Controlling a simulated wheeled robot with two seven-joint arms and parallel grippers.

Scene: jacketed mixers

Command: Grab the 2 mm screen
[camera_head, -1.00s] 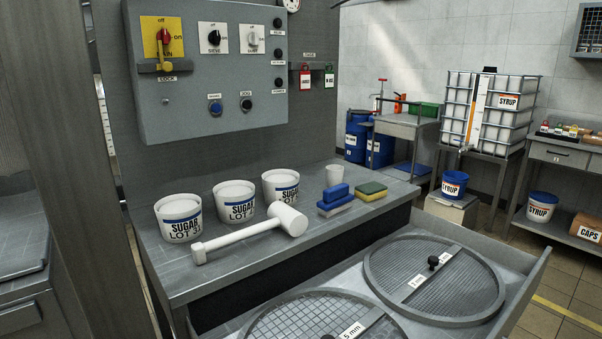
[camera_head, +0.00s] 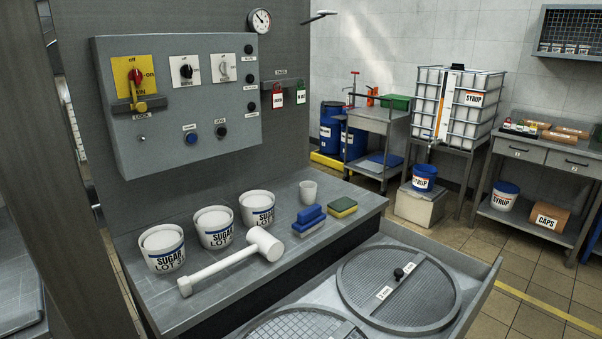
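Two round mesh screens lie flat in an open grey drawer (camera_head: 478,318) at the lower right. The right screen (camera_head: 362,272) has a fine mesh, a flat crossbar with small white labels (camera_head: 384,293) and a black knob (camera_head: 398,273); its label is too small to read surely. The left screen (camera_head: 300,328) has a coarser mesh and is cut off by the bottom edge, its label out of view. Neither of my grippers is in view.
The grey bench holds sugar tubs (camera_head: 215,227), a white mallet (camera_head: 232,262), blue (camera_head: 309,220) and yellow-green (camera_head: 343,207) sponges and a white cup (camera_head: 308,191). A control panel (camera_head: 180,100) hangs above. Tiled floor (camera_head: 450,235) is clear beyond the drawer.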

